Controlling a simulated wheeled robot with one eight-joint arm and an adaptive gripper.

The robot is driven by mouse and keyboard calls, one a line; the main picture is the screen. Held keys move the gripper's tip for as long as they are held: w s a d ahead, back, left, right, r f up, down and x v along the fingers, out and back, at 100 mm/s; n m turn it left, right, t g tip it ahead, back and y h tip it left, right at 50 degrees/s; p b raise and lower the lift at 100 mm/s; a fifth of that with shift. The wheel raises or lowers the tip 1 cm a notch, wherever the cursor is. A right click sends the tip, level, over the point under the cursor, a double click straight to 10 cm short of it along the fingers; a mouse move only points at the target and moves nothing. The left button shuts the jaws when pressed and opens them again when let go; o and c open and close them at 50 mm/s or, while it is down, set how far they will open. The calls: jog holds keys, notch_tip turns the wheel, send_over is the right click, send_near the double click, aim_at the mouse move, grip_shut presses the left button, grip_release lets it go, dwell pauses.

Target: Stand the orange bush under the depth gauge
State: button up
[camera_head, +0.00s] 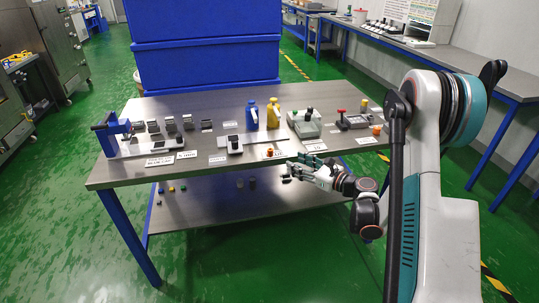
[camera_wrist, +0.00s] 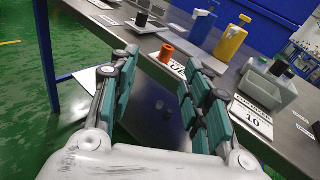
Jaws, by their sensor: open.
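An orange bush (camera_head: 269,152) stands on a label near the front edge of the bench; it also shows in the wrist view (camera_wrist: 167,53), upright, with a dark hole on top. A second small orange piece (camera_head: 377,130) sits at the bench's right end. My gripper (camera_head: 296,168) is open and empty at the front edge, to the right of the first bush. In the wrist view its fingers (camera_wrist: 160,68) point at the bush, which is beyond the tips. A blue device on a white base (camera_head: 116,132) stands at the left end; I cannot tell whether it is the depth gauge.
A small black-and-white device (camera_head: 235,145) stands left of the bush. Blue (camera_head: 252,114) and yellow (camera_head: 273,114) bottles stand behind it. A grey-green box (camera_head: 304,124) is to the right. Several dark blocks line the back left. A lower shelf (camera_head: 220,215) runs beneath.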

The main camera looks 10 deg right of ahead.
jog(key=d+f+m, duration=0.1)
jog(key=p, duration=0.2)
send_near(272, 151)
jog(key=x, duration=0.4)
jog(key=b+x, duration=0.1)
jog(key=x, duration=0.1)
jog(key=b+x, duration=0.1)
jog(key=x, duration=0.1)
jog(key=shift+d+f, duration=0.15)
jog(key=shift+f, duration=0.2)
jog(key=shift+w+a+r, duration=0.15)
jog(key=shift+w+a, duration=0.15)
jog(key=shift+w, duration=0.15)
grip_shut()
